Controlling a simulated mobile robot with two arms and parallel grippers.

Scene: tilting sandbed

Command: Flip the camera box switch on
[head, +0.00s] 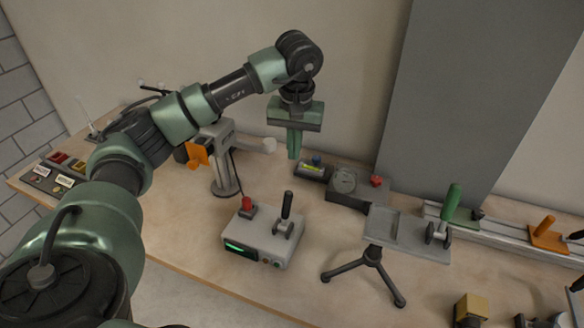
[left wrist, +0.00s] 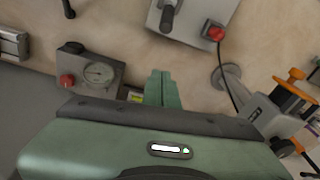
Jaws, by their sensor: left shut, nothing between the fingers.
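A light grey box (head: 262,240) stands on the table, with a green-lit display on its front. I take it to be the camera box. On its top are a black lever (head: 287,206), standing nearly upright, and a red button (head: 247,204). In the left wrist view the box (left wrist: 200,14) shows at the top, with its lever (left wrist: 168,14) and red button (left wrist: 215,33). My left gripper (head: 294,150) points down, shut and empty, above and behind the box, clear of the lever. Its closed fingers (left wrist: 160,86) show in the left wrist view. My right gripper is not in view.
A stand with an orange part (head: 198,153) is left of the box, with a cable running down. A dial gauge box (head: 345,185) is behind right. A tripod plate (head: 400,235) stands right, before a rail with a green handle (head: 451,202). Labelled switches (head: 52,172) sit far left.

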